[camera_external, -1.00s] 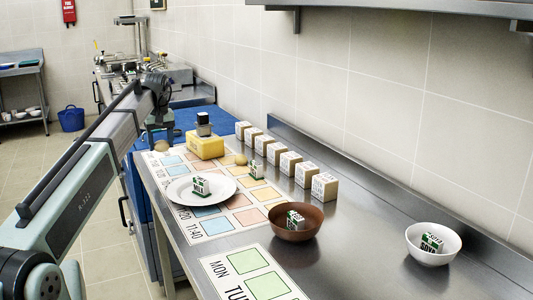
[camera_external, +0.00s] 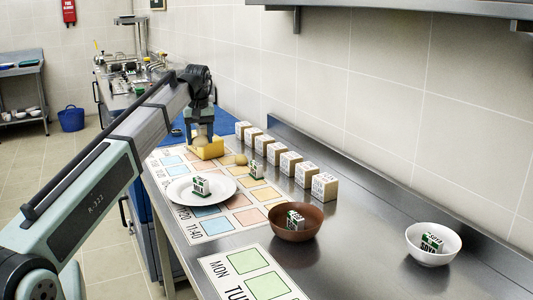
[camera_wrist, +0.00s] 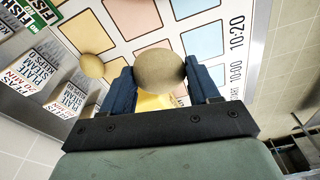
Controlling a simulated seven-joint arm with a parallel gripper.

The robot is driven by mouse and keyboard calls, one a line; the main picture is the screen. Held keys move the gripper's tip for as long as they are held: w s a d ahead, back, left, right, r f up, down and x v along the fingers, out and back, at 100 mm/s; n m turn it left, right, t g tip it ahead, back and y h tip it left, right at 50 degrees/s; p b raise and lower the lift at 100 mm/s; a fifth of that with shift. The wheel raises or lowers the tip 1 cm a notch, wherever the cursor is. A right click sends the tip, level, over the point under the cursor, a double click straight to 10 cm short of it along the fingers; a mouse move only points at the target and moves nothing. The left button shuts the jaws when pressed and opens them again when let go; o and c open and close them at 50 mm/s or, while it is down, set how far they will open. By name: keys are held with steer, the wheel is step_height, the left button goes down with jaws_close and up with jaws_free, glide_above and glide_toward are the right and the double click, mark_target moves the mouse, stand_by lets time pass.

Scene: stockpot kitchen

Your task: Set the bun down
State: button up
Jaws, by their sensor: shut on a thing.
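My gripper (camera_external: 201,132) is shut on a round tan bun (camera_wrist: 160,71), which sits between the blue fingers in the wrist view. In the external view the held bun (camera_external: 200,142) shows at the yellow block (camera_external: 208,151), over or in front of it; I cannot tell whether they touch. In the wrist view part of the yellow block (camera_wrist: 152,103) shows below the bun. A second bun (camera_external: 240,159) rests on the printed sheet (camera_external: 212,228) right of the block; it also shows in the wrist view (camera_wrist: 92,66).
A white plate (camera_external: 178,194) with a small green-and-white carton stands nearby. A row of labelled blocks (camera_external: 290,162) runs along the wall side. A brown bowl (camera_external: 315,229) and a white bowl (camera_external: 413,251), each holding a carton, stand farther right. Counter between the bowls is clear.

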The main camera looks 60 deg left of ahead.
steer(key=w+d+m, duration=0.3)
steer(key=w+d, duration=1.2)
steer(key=d, duration=0.2)
steer(key=m+t+h, duration=0.1)
steer(key=m, duration=0.9)
glide_above(364, 207)
steer(key=shift+s+f, duration=0.15)
steer(key=shift+f, duration=4.6)
steer(key=shift+f, duration=0.15)
steer(key=o, duration=1)
steer(key=shift+o, duration=0.2)
step_height(364, 207, up, 12)
steer(key=s, duration=0.1)
steer(key=shift+s+d, duration=0.15)
steer(key=shift+s, duration=0.1)
